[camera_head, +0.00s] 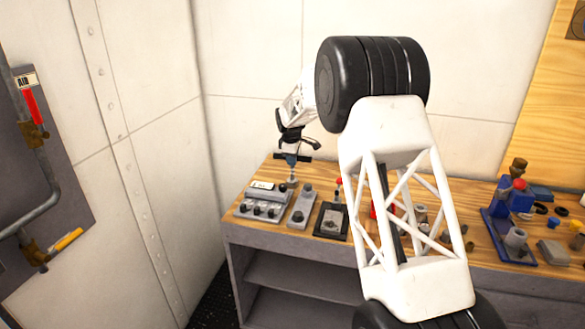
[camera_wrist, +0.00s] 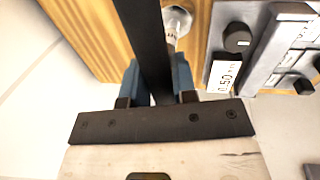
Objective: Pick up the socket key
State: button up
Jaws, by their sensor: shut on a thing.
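My gripper (camera_head: 291,161) is at the left end of the workbench, pointing down above its back left part. In the wrist view its two blue fingers (camera_wrist: 160,82) are closed on a dark bar, which I take to be the handle of the socket key (camera_wrist: 150,45). The bar runs up out of the top of the picture. A pale metal cylinder (camera_wrist: 178,20) with faint markings shows beside the bar, below the grip. In the head view a thin pale shaft (camera_head: 293,174) hangs under the fingers. I cannot tell whether its lower end touches the bench.
The wooden bench (camera_head: 262,182) holds a grey knob box (camera_head: 262,209), a narrow grey unit (camera_head: 301,207) and a black-framed plate (camera_head: 331,221) close by. A blue fixture (camera_head: 508,225) and loose parts lie right. My arm hides the bench's middle. A wall stands close left.

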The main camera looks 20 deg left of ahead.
jog(key=shift+r, duration=0.1)
grip_shut()
jog(key=shift+r, duration=4.95)
jog(key=shift+o, duration=0.9)
grip_release()
grip_shut()
jog(key=shift+s, duration=0.1)
jog(key=s+d+n, duration=0.4)
jog(key=s, duration=0.7)
jog(key=s+d+n+y, duration=0.1)
jog(key=s+d+n, duration=0.2)
jog(key=s, duration=0.8)
jog(key=shift+d+n+g, duration=0.3)
jog(key=shift+d+n, duration=0.1)
jog(key=shift+d, duration=0.1)
jog(key=shift+f, duration=0.2)
